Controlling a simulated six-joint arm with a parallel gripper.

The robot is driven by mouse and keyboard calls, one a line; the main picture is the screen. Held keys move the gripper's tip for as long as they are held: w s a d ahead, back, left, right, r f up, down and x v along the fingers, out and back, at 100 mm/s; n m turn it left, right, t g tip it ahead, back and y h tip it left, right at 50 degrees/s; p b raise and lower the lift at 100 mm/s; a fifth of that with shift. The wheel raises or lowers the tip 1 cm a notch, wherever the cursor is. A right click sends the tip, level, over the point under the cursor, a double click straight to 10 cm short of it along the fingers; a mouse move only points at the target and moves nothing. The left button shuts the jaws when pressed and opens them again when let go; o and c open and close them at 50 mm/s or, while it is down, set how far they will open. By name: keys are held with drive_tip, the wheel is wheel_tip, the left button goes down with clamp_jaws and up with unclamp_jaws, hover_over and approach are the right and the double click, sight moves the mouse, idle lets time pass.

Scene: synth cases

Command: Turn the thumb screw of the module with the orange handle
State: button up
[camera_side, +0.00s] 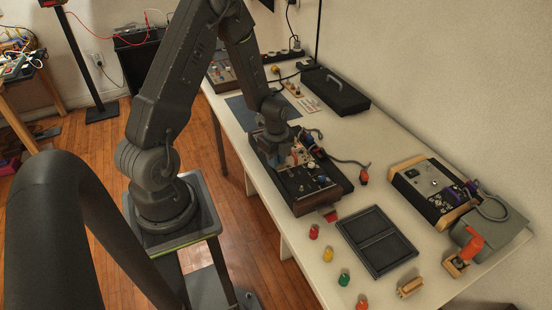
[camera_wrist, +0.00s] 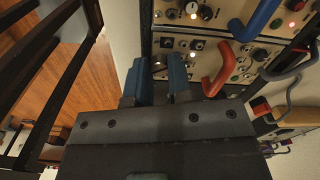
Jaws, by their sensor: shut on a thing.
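The module with the orange handle (camera_wrist: 192,52) shows in the wrist view as a pale panel with knobs and small lights. Its orange handle (camera_wrist: 222,70) curves out to the right of my fingers. My gripper (camera_wrist: 158,72) has two blue-tipped fingers at the module's left end, closed with a narrow gap between them. They are shut on the thumb screw, which the fingertips mostly hide. In the side view my gripper (camera_side: 285,155) reaches down onto the dark rack (camera_side: 315,190) of modules, where the single handle is too small to make out.
A module with a blue handle (camera_wrist: 258,18) sits right beside the orange one. An empty black tray (camera_side: 377,240), several coloured caps (camera_side: 328,255) and a grey instrument box (camera_side: 430,188) stand on the white table. A black case (camera_side: 333,92) lies behind.

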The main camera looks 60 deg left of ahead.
drive_tip(key=shift+n, duration=0.3)
clamp_jaws()
drive_tip(key=n, duration=0.3)
drive_tip(key=shift+n, duration=0.3)
drive_tip(key=n, duration=0.3)
drive_tip(key=shift+n, duration=0.3)
drive_tip(key=n, duration=0.3)
drive_tip(key=shift+n, duration=0.3)
drive_tip(key=n, duration=0.4)
drive_tip(key=shift+n, duration=0.3)
drive_tip(key=n, duration=0.3)
drive_tip(key=shift+n, duration=0.3)
drive_tip(key=n, duration=0.3)
drive_tip(key=shift+n, duration=0.3)
drive_tip(key=n, duration=0.6)
drive_tip(key=shift+n, duration=0.3)
